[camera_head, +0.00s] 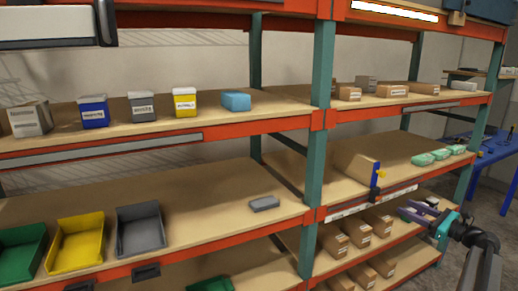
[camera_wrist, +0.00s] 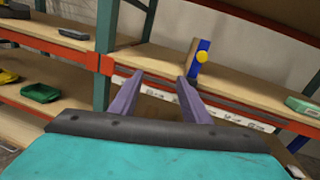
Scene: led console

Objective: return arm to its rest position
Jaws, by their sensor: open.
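My gripper (camera_head: 422,213) shows at the lower right of the head view, in front of the right-hand shelf bay. Its two purple fingers also show in the wrist view (camera_wrist: 157,92), spread apart with nothing between them. My dark arm comes up from the lower right corner of the head view. A blue panel with a yellow knob (camera_head: 376,174) stands on the middle shelf, a little left of and above the gripper. It also shows in the wrist view (camera_wrist: 198,64), beyond the right finger and apart from it.
Orange-edged shelves on teal posts (camera_head: 318,120) fill the view. Coloured bins (camera_head: 78,243) stand at left. A blue table (camera_head: 490,148) is at far right.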

